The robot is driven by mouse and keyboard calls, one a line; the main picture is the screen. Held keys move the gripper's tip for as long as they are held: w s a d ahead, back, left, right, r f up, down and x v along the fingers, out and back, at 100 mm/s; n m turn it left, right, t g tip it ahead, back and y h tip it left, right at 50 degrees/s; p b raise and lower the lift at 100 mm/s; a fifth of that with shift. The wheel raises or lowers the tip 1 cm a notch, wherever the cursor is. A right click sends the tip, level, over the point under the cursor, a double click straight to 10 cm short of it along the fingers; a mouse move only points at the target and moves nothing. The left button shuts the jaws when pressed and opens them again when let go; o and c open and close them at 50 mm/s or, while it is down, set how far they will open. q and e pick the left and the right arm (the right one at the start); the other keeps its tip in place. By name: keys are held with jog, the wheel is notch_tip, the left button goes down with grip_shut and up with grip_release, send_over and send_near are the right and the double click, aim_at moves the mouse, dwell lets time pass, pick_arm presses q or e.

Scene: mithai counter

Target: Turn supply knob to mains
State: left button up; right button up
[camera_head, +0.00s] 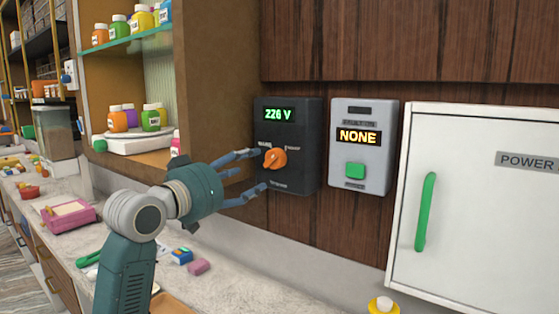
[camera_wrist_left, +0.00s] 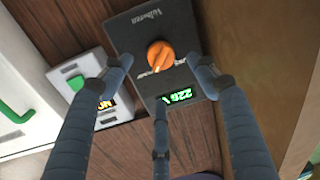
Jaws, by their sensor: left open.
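The supply knob (camera_head: 274,158) is orange and sits on a dark wall box (camera_head: 305,150) with a green display reading 226 V. Small labels surround the knob; one at its upper left seems to read MAINS. I cannot tell for sure which label the knob points to. My left gripper (camera_head: 256,170) is open, its fingers spread just in front of the box at the knob's left. In the left wrist view the knob (camera_wrist_left: 161,56) lies ahead, beyond the open fingers (camera_wrist_left: 160,85), and looks untouched. My right gripper is not in view.
A grey box (camera_head: 376,180) with a NONE display and green button (camera_head: 355,170) hangs to the right. A white POWER cabinet (camera_head: 470,200) with a green handle (camera_head: 426,212) stands farther right. Wooden shelving (camera_head: 215,90) is close on the left. Small items lie on the counter (camera_head: 235,260) below.

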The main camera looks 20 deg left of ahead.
aim_at(270, 162)
pick_arm(q)
jog(key=p+x, duration=0.1)
jog(key=x, duration=0.1)
jog(key=r+p+x, duration=0.1)
jog(key=x, duration=0.1)
jog(key=shift+d, duration=0.1)
jog(key=x, duration=0.1)
jog(key=p+x, duration=0.1)
jog(key=x, duration=0.1)
jog(key=shift+w+d+f, duration=0.1)
jog(key=shift+w+f, duration=0.15)
jog(key=shift+w, duration=0.05)
jog(key=shift+p+x, duration=0.3)
jog(key=shift+x, duration=0.6)
jog(key=shift+w+f, duration=0.1)
jog(key=shift+w, duration=0.05)
jog(key=shift+c, duration=1.3)
jog(key=c, duration=0.9)
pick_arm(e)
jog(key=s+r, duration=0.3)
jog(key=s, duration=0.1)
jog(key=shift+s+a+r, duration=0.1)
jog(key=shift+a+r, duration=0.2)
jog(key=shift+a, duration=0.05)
